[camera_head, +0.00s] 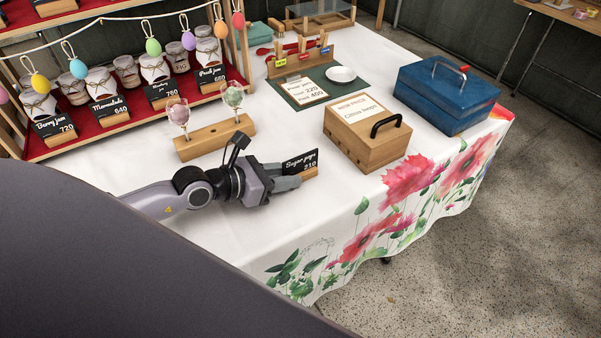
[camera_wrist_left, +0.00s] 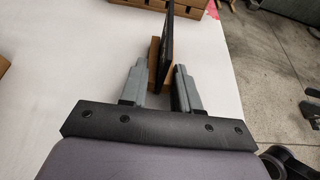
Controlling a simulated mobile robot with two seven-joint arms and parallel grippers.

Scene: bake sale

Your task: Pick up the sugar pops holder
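A small black sign lettered "Sugar pops 210" (camera_head: 300,162) stands in a short wooden base (camera_head: 309,173) on the white tablecloth. My left gripper (camera_head: 291,183) reaches it from the left, low over the table. In the left wrist view its two fingers (camera_wrist_left: 161,80) lie on either side of the wooden base (camera_wrist_left: 154,62), with the black sign (camera_wrist_left: 167,35) edge-on above. I cannot tell whether both fingers touch the base. My right gripper is not in view.
A wooden box with a black handle (camera_head: 368,137) stands right of the sign, and a blue box (camera_head: 446,94) beyond it. A red-lined jam shelf (camera_head: 110,110) is at the back left. The tablecloth (camera_head: 290,220) in front of the gripper is clear to the table edge.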

